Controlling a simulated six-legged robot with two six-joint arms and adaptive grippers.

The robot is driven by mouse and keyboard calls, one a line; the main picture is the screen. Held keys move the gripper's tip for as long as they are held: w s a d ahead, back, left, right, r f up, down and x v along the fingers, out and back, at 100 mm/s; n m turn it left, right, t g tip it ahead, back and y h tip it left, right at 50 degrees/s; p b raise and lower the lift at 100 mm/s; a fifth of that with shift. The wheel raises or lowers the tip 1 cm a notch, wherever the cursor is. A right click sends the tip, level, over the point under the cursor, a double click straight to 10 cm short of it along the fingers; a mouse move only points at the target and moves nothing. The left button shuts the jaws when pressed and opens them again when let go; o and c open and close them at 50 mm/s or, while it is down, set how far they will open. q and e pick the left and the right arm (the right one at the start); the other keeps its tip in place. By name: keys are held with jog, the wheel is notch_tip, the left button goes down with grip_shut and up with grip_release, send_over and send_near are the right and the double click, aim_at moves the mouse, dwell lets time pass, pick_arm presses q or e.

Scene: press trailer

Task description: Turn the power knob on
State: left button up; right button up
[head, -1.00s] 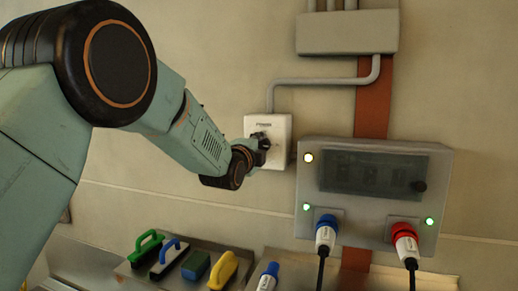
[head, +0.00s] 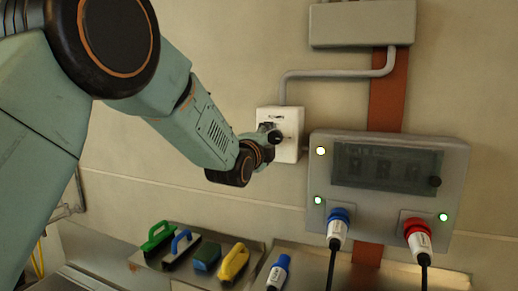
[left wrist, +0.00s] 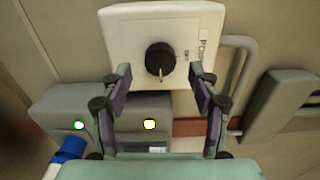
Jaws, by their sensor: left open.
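The power knob (left wrist: 160,60) is a round black dial with a light pointer mark, on a white switch box (head: 290,120) on the wall. In the left wrist view the box (left wrist: 122,30) fills the upper middle. My left gripper (left wrist: 162,78) is open, its two fingers on either side of the knob and apart from it, with nothing between them but the knob ahead. In the head view my left gripper (head: 268,138) is at the box front and hides part of the knob. My right gripper is in neither view.
A grey panel (head: 455,190) with lit lamps and blue (head: 338,222) and red (head: 414,232) plugs is right of the box. A conduit (head: 330,74) runs above. A tray below holds green (head: 158,236), blue and yellow (head: 233,262) handled tools.

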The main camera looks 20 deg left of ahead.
pick_arm(q)
jog(key=s, duration=0.9)
jog(key=shift+s+a, duration=0.2)
jog(key=shift+s, duration=0.15)
jog(key=shift+w, duration=0.1)
